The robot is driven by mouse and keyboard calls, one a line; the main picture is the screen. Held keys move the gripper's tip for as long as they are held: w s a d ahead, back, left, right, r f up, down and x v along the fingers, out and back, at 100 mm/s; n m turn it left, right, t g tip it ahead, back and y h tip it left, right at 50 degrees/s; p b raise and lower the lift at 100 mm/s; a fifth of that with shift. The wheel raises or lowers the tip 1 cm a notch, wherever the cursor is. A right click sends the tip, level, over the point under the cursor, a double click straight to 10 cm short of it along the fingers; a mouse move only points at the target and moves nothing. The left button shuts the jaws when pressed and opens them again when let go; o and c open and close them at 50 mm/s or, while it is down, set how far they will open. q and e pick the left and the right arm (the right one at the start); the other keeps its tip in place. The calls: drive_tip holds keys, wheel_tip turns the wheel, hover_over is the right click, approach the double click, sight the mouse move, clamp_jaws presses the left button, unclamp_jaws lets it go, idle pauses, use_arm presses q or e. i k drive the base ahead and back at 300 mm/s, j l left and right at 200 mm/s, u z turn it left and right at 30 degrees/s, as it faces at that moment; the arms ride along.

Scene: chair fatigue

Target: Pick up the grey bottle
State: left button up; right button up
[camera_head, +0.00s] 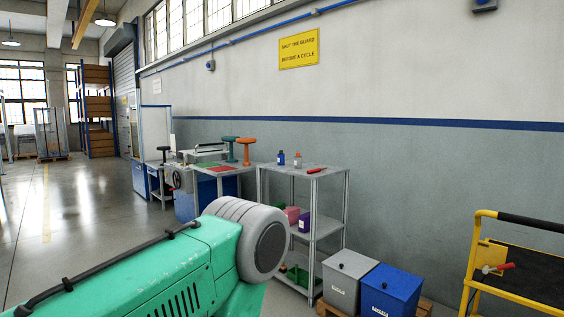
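A small grey bottle (297,160) stands upright on the top of a grey metal shelf rack (328,172) against the wall. A blue bottle (281,158) stands close to its left, and a red-handled item (316,171) lies to its right near the front edge. The bottles are small in this view, so their details are unclear. Neither of my grippers shows. A green body part with a grey rounded end, which looks like mine, fills the lower left and hides part of the floor and the rack's lower left side.
A grey box (342,285) and a blue box (390,292) stand on a pallet right of the rack. A yellow cart frame (478,250) is at the far right. Open floor (90,215) lies left.

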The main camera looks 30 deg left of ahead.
sight(297, 160)
drive_tip(key=i+j+u, duration=0.8)
drive_tip(key=i, duration=0.3)
drive_tip(key=i+u, duration=0.4)
drive_tip(key=i, duration=0.15)
drive_tip(key=i+l+u, duration=0.15)
drive_tip(key=i+u, duration=0.25)
drive_tip(key=i, duration=0.2)
drive_tip(key=i+j+z, duration=0.2)
drive_tip(key=i, duration=0.2)
drive_tip(key=i+j+z, duration=0.15)
drive_tip(key=i, duration=0.25)
drive_tip(key=i+j+z, duration=0.2)
drive_tip(key=i, duration=0.15)
